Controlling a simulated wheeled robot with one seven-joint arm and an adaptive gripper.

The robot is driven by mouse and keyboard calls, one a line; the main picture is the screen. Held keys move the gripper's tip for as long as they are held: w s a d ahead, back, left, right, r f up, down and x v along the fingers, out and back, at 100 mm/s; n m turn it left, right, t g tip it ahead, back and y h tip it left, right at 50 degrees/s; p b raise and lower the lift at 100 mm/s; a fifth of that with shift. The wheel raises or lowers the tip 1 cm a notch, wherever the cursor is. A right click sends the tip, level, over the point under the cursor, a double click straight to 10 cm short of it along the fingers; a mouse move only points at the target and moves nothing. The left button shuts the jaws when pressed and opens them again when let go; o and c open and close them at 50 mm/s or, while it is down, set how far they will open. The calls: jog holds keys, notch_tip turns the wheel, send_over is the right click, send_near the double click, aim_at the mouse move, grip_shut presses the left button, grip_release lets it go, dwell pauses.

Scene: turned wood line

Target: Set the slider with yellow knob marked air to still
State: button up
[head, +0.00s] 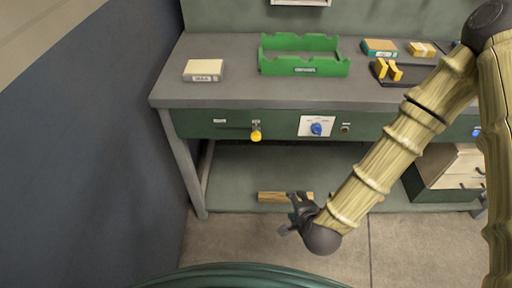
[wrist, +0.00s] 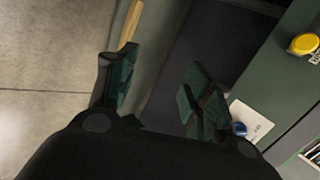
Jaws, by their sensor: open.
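The yellow knob (head: 256,135) of the slider sits on the green front panel (head: 285,122) of the workbench, left of a white plate with a blue dial. A small label lies to its left, but its text is too small to read. In the wrist view the yellow knob (wrist: 304,44) shows at the upper right, turned with the camera. My gripper (head: 297,212) hangs low in front of the bench, below and right of the knob and apart from it. Its fingers (wrist: 158,95) are spread and empty in the wrist view.
A blue dial (head: 317,128) on a white plate and a small dark knob (head: 346,128) sit right of the yellow knob. A green rack (head: 303,66) and a pale box (head: 204,70) stand on the bench top. A wooden bar (head: 284,197) lies low behind my gripper. A dark wall (head: 90,140) closes the left.

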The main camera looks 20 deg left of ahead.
jog(key=w+a+r+m+t+y+b, duration=0.1)
jog(key=w+a+r+m+t+b, duration=0.1)
jog(key=w+a+m+t+b, duration=0.45)
jog(key=m+t+b, duration=0.3)
jog(key=m+b, duration=0.7)
jog(key=b, duration=0.9)
send_near(256, 139)
jog(key=shift+m+g, duration=0.25)
jog(key=x, duration=0.3)
jog(key=b+x, duration=0.1)
jog(key=x, duration=0.3)
jog(key=b+x, duration=0.1)
jog(key=x, duration=0.3)
jog(key=shift+r, duration=0.25)
